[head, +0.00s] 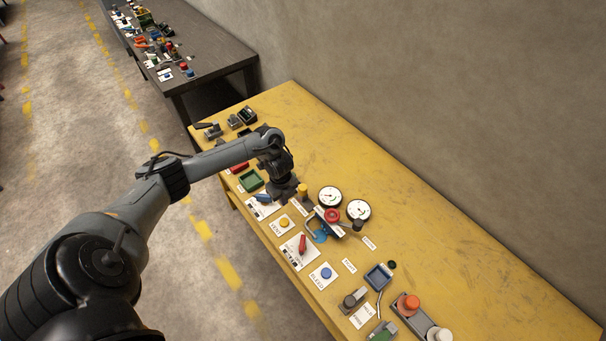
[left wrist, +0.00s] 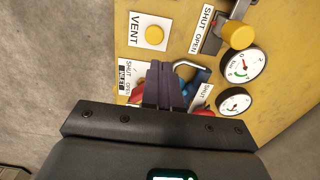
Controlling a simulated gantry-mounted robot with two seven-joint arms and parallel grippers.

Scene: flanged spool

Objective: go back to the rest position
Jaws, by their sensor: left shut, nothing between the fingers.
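My left gripper (head: 284,192) is over the yellow table (head: 390,190) in the head view, among the controls near its front edge. In the left wrist view its dark fingers (left wrist: 165,84) are together, with nothing between them. Behind the fingers lie a blue part and red handles, partly hidden. The yellow button (left wrist: 154,35) on the VENT plate and a yellow knob (left wrist: 238,35) are clear of the fingers. My right gripper is in neither view.
Two white gauges (head: 330,196) and a red handwheel (head: 332,215) stand close to my left gripper. The table's wall side is mostly bare. A dark table (head: 215,65) stands beyond.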

